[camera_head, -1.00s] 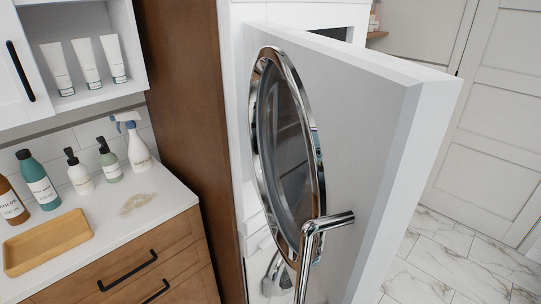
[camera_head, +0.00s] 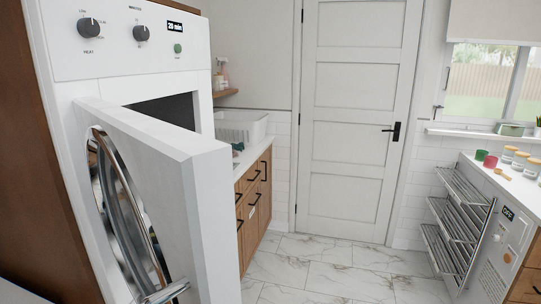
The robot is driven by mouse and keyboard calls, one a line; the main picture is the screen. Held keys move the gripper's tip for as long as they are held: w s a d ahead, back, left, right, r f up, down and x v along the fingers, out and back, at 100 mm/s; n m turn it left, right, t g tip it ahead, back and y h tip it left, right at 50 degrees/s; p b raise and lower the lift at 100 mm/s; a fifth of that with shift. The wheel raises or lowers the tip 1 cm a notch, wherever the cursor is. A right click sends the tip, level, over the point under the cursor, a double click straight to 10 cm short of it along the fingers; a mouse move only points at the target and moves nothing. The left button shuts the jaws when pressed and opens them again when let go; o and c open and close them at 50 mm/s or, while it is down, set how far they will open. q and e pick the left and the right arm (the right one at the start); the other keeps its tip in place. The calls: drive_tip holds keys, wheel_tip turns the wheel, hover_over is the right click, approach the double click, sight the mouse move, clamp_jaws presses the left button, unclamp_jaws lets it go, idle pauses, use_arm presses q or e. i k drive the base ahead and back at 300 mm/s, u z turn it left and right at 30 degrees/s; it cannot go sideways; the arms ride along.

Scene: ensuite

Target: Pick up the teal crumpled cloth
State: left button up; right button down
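I cannot make out the teal crumpled cloth for certain in this view. A small dark teal patch (camera_head: 238,147) shows on the counter behind the open appliance door, too small to identify.
The white appliance (camera_head: 120,45) on the left has its door (camera_head: 165,150) swung open, with a chrome handle (camera_head: 165,292) at the bottom edge. A white basket (camera_head: 241,128) stands on the far counter. A drying rack (camera_head: 462,225) stands at right. The marble floor (camera_head: 320,275) between is clear.

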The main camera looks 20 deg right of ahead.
sight(240, 147)
drive_tip(key=z, duration=0.7)
drive_tip(key=k, duration=0.6)
drive_tip(key=z, duration=0.85)
drive_tip(key=k, duration=0.55)
drive_tip(key=z, duration=0.3)
drive_tip(key=i, duration=1.95)
drive_tip(key=u, duration=0.7)
drive_tip(key=i, duration=1.95)
drive_tip(key=u, duration=1.25)
drive_tip(key=i, duration=1.95)
drive_tip(key=u, duration=1.05)
